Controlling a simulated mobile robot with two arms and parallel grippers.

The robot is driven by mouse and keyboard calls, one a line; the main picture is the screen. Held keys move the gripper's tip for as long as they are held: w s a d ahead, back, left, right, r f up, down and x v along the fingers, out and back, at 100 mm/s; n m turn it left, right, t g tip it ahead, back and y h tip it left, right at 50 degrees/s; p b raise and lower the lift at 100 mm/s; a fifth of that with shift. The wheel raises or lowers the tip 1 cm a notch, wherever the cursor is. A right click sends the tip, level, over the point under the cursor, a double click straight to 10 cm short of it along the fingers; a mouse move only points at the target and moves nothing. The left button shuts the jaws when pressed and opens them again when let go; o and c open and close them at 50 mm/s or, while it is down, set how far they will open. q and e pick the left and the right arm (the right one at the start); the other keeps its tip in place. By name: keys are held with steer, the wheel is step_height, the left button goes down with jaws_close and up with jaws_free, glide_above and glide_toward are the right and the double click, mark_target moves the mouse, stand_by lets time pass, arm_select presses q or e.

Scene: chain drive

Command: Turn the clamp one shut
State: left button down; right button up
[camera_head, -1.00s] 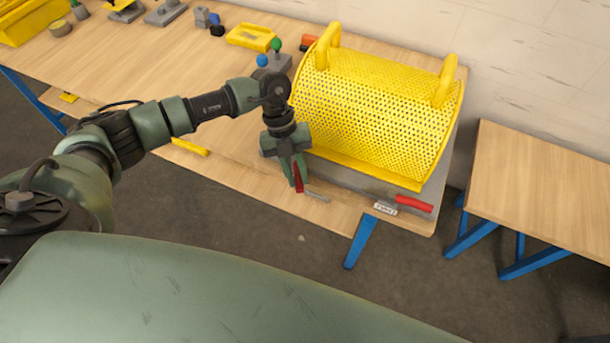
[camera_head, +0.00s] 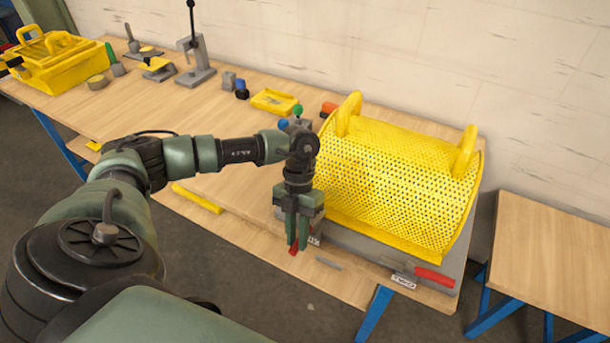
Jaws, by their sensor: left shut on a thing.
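My left gripper (camera_head: 297,243) points down at the front edge of the bench, just left of the yellow guard's front corner. It is shut on a red clamp handle (camera_head: 293,250), which shows only in part between and below the fingers. A small grey metal bar (camera_head: 328,263) lies just right of the fingertips, and a white label is partly hidden behind them. A second clamp with a red handle (camera_head: 435,277) lies flat at the right front, beside a white label (camera_head: 403,282) too small to read surely. My right gripper is not in view.
A yellow perforated guard (camera_head: 395,185) with two handles stands on a grey base right beside my left gripper. A yellow tray (camera_head: 274,102) and small parts lie behind. A yellow bar (camera_head: 197,198) lies at the front edge. A separate table (camera_head: 555,250) stands at right.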

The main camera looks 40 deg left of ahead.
arm_select(q)
steer(key=shift+w, duration=0.1)
steer(key=c, duration=1.3)
jaws_free()
steer(key=b+v, duration=0.2)
steer(key=v, duration=0.6)
